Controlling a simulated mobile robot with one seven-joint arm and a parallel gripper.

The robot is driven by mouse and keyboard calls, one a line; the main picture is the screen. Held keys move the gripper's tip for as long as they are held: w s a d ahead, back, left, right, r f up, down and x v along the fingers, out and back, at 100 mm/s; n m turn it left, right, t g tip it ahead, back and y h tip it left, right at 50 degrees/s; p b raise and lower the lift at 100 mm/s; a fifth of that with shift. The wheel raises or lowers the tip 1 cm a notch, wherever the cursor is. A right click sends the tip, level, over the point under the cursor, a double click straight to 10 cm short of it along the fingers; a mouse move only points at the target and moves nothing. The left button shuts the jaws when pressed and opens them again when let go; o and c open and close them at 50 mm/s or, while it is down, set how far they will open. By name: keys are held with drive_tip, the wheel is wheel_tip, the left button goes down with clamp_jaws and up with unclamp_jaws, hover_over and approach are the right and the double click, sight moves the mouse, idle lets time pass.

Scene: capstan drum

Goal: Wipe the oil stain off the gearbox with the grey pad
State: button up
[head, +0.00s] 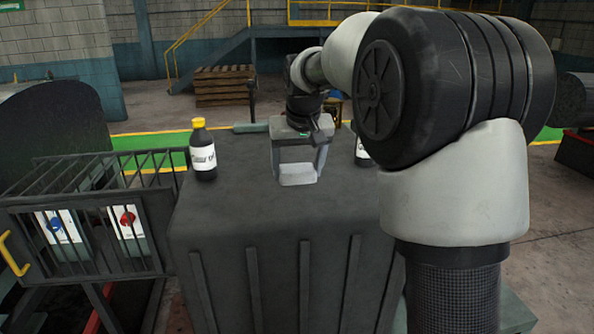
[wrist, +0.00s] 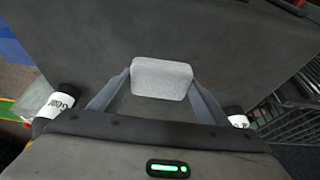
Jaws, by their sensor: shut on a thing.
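The grey pad (head: 298,174) is a light block between the fingers of my gripper (head: 299,169), over the dark top of the gearbox (head: 240,215). In the wrist view the pad (wrist: 161,78) sits between the two fingertips (wrist: 160,80), with the dark gearbox top (wrist: 225,45) around and beyond it. My gripper is shut on the pad. I cannot tell whether the pad touches the surface. No oil stain shows clearly in either view; the pad and gripper hide part of the top.
A dark bottle with a yellow cap (head: 203,150) stands on the gearbox's left side. A second bottle (head: 362,150) stands right of my gripper, partly hidden by my arm. A barred cage (head: 85,215) adjoins on the left. The front of the gearbox top is clear.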

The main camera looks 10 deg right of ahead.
drive_tip(key=shift+r+p, duration=0.85)
drive_tip(key=shift+r, duration=0.7)
